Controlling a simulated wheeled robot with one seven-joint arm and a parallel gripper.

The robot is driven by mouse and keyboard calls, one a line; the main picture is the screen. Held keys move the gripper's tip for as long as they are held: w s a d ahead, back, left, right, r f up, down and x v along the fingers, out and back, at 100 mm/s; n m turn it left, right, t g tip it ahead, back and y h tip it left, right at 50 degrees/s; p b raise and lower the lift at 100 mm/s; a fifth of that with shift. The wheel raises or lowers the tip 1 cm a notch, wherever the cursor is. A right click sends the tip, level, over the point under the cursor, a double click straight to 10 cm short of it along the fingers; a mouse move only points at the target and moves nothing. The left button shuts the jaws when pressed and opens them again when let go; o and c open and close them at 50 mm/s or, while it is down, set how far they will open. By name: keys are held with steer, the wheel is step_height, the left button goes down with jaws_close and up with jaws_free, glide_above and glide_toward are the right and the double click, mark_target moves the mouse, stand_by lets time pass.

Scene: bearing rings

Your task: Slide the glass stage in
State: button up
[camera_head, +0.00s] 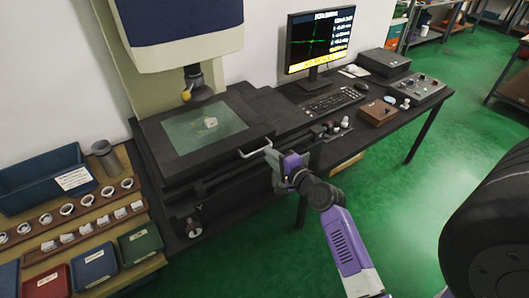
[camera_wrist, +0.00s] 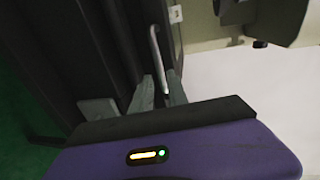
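The glass stage (camera_head: 180,137) is a pale green glass plate in a dark frame under the measuring machine's probe, with a small light part (camera_head: 210,122) on it. A pale bar handle (camera_head: 254,150) stands out at the stage's front right edge. My gripper (camera_head: 272,157) is at the right end of this handle. In the wrist view, the handle (camera_wrist: 155,48) runs down between the two grey fingers of my gripper (camera_wrist: 161,88). The fingers are close together and look shut on it; their exact contact is partly hidden.
The probe (camera_head: 187,94) hangs above the glass. A monitor (camera_head: 320,40), keyboard (camera_head: 332,102) and control boxes stand on the bench to the right. A rack with rings and coloured bins (camera_head: 140,242) is at the left. Green floor in front is clear.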

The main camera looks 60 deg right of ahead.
steer(key=shift+v, duration=1.35)
